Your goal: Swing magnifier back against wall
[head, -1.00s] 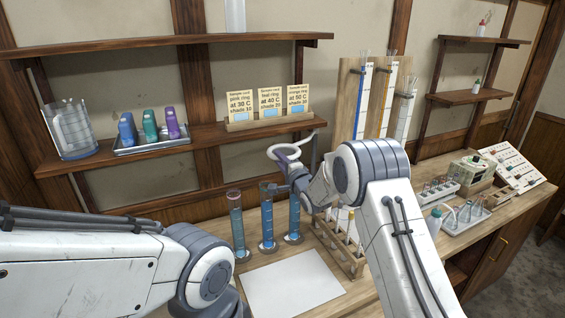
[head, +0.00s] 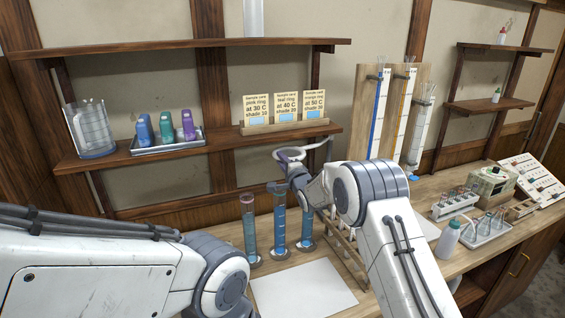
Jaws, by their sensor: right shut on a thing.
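The magnifier (head: 290,153) is a pale ring on a thin bent arm, near the wall below the lower left shelf and above the tall cylinders. My right gripper (head: 278,187) is at the near side of the ring, shut on the magnifier. The exact grip point is small and partly hidden by my own wrist. My left arm enters from the left, and its gripper is out of view.
Several blue-filled cylinders (head: 279,225) stand just below my right gripper, behind a white sheet (head: 303,288). The shelf (head: 220,140) above holds sample cards (head: 286,108), coloured bottles (head: 165,128) and a clear jug (head: 91,130). Thermometer boards (head: 385,112) stand to the right.

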